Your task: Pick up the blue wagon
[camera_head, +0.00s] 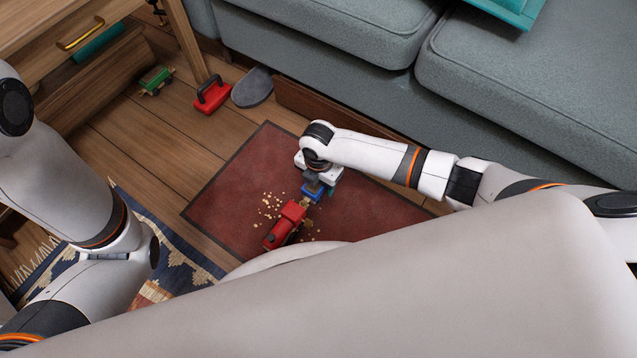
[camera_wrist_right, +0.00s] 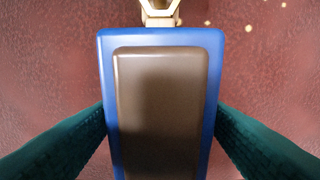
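The blue wagon (camera_head: 312,192) is on or just above the dark red mat (camera_head: 228,190) in the head view, partly hidden under my right gripper (camera_head: 318,178). In the right wrist view the wagon (camera_wrist_right: 212,60) fills the middle, with a brown block-like top and a tan coupling at its far end. The dark teal fingers of my right gripper (camera_wrist_right: 160,120) meet its two long sides, and it looks shut on the wagon. Whether the wagon is off the mat cannot be told. My left arm shows at the left; its gripper is out of sight.
A red engine (camera_head: 285,226) stands close to the wagon's end, among scattered yellow crumbs (camera_head: 268,204). A grey sofa (camera_head: 330,45) borders the back.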

